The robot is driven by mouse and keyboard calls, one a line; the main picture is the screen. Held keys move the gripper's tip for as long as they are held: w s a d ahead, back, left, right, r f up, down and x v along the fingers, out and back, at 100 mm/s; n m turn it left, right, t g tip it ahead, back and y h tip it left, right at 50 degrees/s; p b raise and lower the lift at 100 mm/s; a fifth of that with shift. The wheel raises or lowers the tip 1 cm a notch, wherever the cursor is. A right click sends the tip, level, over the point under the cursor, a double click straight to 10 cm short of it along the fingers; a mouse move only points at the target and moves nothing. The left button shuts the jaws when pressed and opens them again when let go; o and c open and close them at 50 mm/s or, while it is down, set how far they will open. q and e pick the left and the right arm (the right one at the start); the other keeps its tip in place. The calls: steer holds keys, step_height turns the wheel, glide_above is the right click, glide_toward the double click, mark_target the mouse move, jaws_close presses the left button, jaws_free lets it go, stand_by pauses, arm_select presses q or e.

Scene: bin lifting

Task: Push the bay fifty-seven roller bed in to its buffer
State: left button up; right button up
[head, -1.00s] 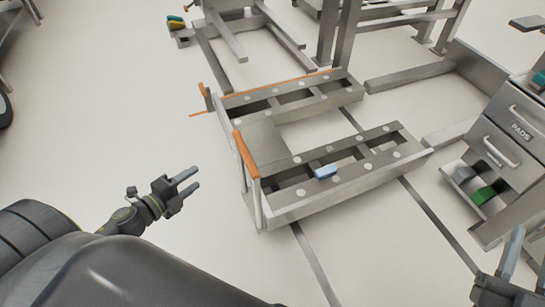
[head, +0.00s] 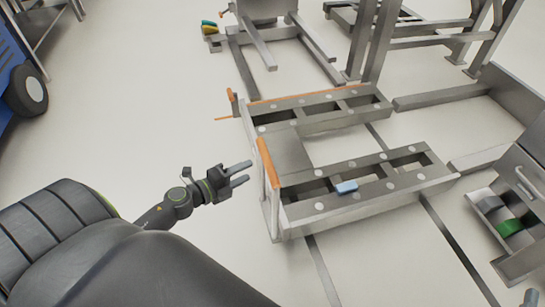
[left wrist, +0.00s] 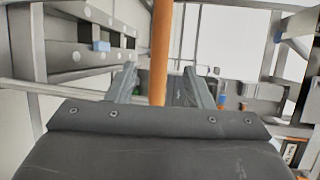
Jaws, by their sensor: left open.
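The roller bed (head: 363,209) is a grey metal frame on the floor with two long rails dotted with pale round rollers. An upright orange handle (head: 268,163) stands at its near left corner; the orange bar also shows in the left wrist view (left wrist: 161,50). A small blue block (head: 346,187) lies on the near rail. My left gripper (head: 248,172) is open and empty, just left of the orange handle. In the left wrist view the bar shows between its fingers (left wrist: 162,88); contact cannot be told.
A grey drawer unit (head: 530,182) with an open drawer holding a green item (head: 509,227) stands at the right. Metal frames (head: 425,41) stand behind the bed. A blue cart (head: 17,75) is at the far left. Floor left of the bed is clear.

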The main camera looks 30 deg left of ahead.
mark_target(269, 161)
arm_select(q)
steer(key=x, duration=0.9)
steer(key=shift+w+d+f, duration=0.1)
steer(key=shift+w+f, duration=0.05)
steer(key=shift+w, duration=0.2)
steer(key=shift+x, duration=0.85)
arm_select(e)
steer(key=shift+a+r+t, duration=0.1)
steer(key=shift+r+t, duration=0.7)
steer(key=shift+r, duration=0.4)
arm_select(q)
jaws_close()
